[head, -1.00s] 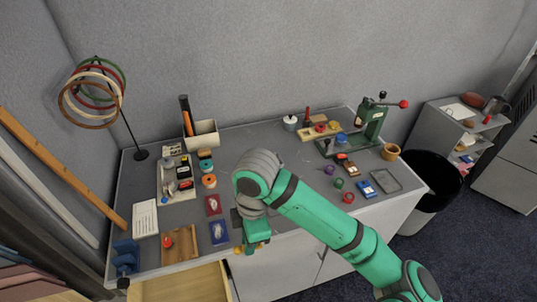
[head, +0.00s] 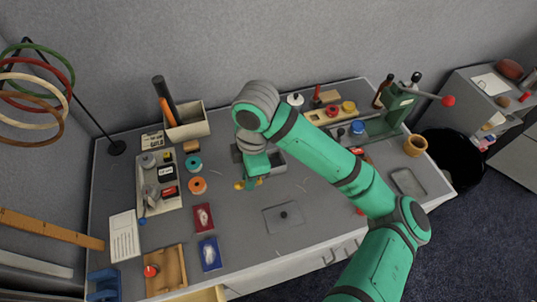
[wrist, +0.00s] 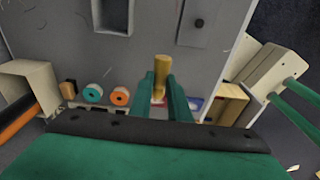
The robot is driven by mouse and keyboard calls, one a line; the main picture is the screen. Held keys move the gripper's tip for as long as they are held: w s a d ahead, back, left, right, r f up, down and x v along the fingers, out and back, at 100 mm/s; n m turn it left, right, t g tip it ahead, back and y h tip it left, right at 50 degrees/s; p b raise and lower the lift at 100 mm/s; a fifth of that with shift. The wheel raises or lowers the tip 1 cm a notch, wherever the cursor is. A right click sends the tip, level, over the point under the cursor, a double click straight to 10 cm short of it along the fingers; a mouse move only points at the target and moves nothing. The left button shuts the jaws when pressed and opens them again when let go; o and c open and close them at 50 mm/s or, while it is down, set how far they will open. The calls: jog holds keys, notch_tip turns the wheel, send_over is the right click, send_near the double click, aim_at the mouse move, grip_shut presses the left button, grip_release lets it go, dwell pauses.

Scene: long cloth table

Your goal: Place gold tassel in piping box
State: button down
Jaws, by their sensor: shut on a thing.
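My gripper (head: 252,183) is shut on the gold tassel (head: 239,185) above the middle of the grey table. In the wrist view the tassel (wrist: 161,75) stands out between the two green fingers (wrist: 165,98) as a short gold cylinder. A grey open box (head: 280,167) sits just right of and behind my gripper, partly hidden by the arm; it also shows at the top of the wrist view (wrist: 129,15). A flat grey square lid with a dark knob (head: 283,222) lies apart, in front of the box. No label naming the piping box is readable.
At the left are a tray (head: 146,205) of small items, teal and orange spools (head: 197,185), red and blue packets (head: 208,254) and a ring stand (head: 117,148). A green press (head: 399,111) stands at the back right. The tabletop around the lid is mostly clear.

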jog(key=w+d+f, duration=0.1)
jog(key=w, duration=0.2)
jog(key=w+d+f, duration=0.1)
jog(key=w, duration=0.2)
jog(key=w+d+f, duration=0.1)
jog(key=w+f, duration=0.1)
jog(key=w, duration=0.1)
jog(key=shift+d, duration=0.3)
jog(key=w+f, duration=0.1)
jog(key=f, duration=0.1)
jog(key=w+d+f, duration=0.1)
jog(key=w+f, duration=0.1)
jog(key=shift+w+d+f, duration=0.15)
jog(key=shift+d+f, duration=0.05)
jog(key=shift+f, duration=0.2)
jog(key=shift+w+d+f, duration=0.15)
jog(key=shift+w+f, duration=0.3)
jog(key=shift+f, duration=1.65)
jog(key=shift+f, duration=0.1)
jog(key=c, duration=2)
grip_release()
jog(key=shift+o, duration=0.3)
